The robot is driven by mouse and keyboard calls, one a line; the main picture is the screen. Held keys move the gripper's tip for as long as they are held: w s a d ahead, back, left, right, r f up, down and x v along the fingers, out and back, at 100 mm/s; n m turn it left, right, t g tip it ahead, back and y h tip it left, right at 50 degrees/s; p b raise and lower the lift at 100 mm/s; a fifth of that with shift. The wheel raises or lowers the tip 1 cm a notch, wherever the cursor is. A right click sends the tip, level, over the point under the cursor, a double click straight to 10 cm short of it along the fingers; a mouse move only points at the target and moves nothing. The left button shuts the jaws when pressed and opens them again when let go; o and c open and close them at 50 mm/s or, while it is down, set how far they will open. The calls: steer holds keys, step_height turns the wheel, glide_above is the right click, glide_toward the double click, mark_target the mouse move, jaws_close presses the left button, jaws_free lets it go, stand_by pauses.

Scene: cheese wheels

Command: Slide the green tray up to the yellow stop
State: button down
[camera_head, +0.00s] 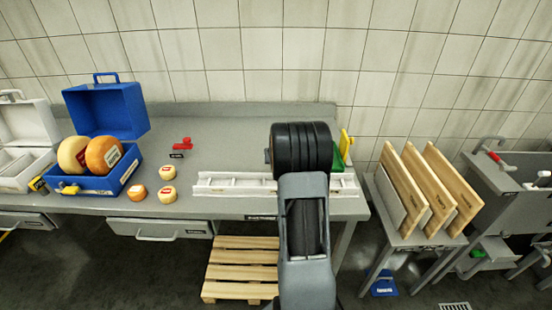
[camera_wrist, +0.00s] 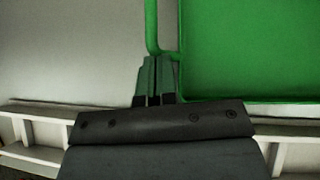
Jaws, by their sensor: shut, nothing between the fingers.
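The green tray (camera_wrist: 250,50) fills the upper right of the wrist view, with a thin green handle loop on its left side. In the head view only a green sliver of the tray (camera_head: 338,161) shows past my arm. My gripper (camera_wrist: 158,62) is shut and empty, its tips at the lower bend of the handle loop, beside the tray's left edge. I cannot tell whether they touch it. In the head view my arm hides the gripper. The yellow stop (camera_head: 346,142) stands upright at the bench's right end, close to the visible tray part; any gap is hidden.
A white slatted rail (camera_head: 235,184) runs along the bench front. On the left are a blue case (camera_head: 107,110) with cheese wheels, several small cheeses (camera_head: 168,194) and a red item (camera_head: 183,142). Boards (camera_head: 452,180) stand in a rack on the right.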

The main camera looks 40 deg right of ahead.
steer(key=shift+w+d, duration=0.35)
steer(key=shift+w, duration=0.05)
steer(key=shift+d+f, duration=0.1)
steer(key=shift+d, duration=0.05)
steer(key=shift+s, duration=0.2)
steer(key=shift+s+a+b, duration=0.15)
steer(key=shift+a+b, duration=0.15)
steer(key=shift+b, duration=0.05)
steer(key=shift+s+a+f+b, duration=0.1)
steer(key=shift+s+a+b, duration=0.2)
steer(key=shift+s, duration=0.35)
steer(key=shift+s+a+b, duration=0.15)
steer(key=shift+s+b, duration=0.25)
steer(key=shift+s, duration=0.2)
steer(key=p+v, duration=0.4)
steer(key=v, duration=0.7)
steer(key=shift+a+f, duration=0.1)
steer(key=shift+f, duration=0.05)
